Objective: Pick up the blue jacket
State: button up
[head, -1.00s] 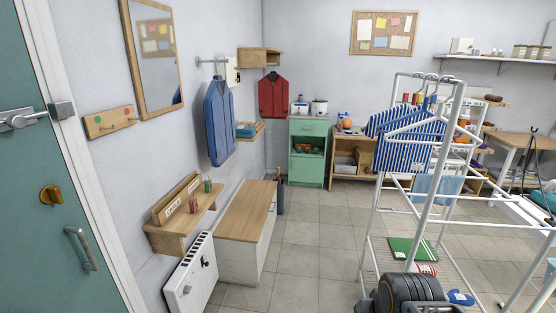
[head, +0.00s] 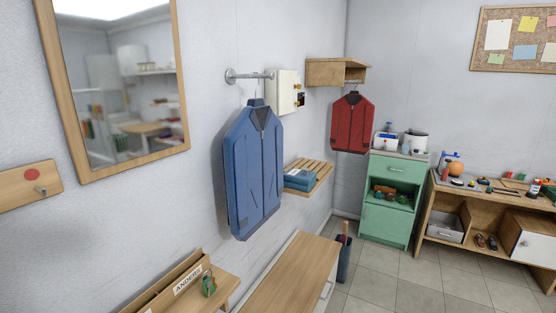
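The blue jacket (head: 253,170) hangs on a hanger from a short metal wall rail (head: 249,76) on the left wall. It is upright, zipped at the front, and clear of the shelf and bench near it. My gripper is not in the head view, so its state and its place relative to the jacket cannot be seen.
A wooden bench (head: 290,276) stands below the jacket. A slatted shelf (head: 318,175) with folded blue cloth (head: 299,180) is to its right. A red jacket (head: 352,122) hangs farther back, near a green cabinet (head: 387,214). A mirror (head: 117,83) is at left. Tiled floor is free at right.

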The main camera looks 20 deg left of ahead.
aim_at(252, 147)
jog(key=i, duration=2.95)
jog(key=u, duration=4.25)
jog(key=k, duration=0.4)
jog(key=z, duration=0.85)
